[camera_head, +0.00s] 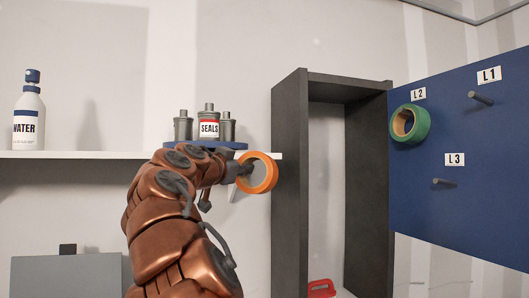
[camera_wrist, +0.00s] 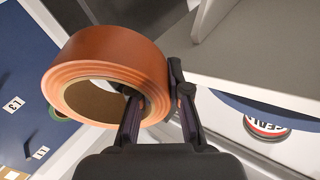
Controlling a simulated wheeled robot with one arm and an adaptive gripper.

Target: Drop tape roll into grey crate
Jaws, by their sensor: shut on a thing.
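An orange tape roll (camera_head: 272,179) is held at the end of my arm, in front of the right end of the white shelf. In the wrist view the tape roll (camera_wrist: 105,60) fills the upper left. My gripper (camera_wrist: 157,95) is shut on its wall, with one finger inside the hole and one outside. In the head view my gripper (camera_head: 241,172) is partly hidden by the roll and my wrist. A second, green tape roll (camera_head: 421,124) hangs on the blue board by label L2. I cannot make out a grey crate for certain.
A white shelf (camera_head: 70,154) holds a water bottle (camera_head: 28,112) and a blue tray (camera_head: 232,145) of several seals bottles. A dark open cabinet (camera_head: 290,190) stands right of my gripper, near the blue pegboard (camera_head: 450,205). A grey box-like thing (camera_head: 65,278) is lower left.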

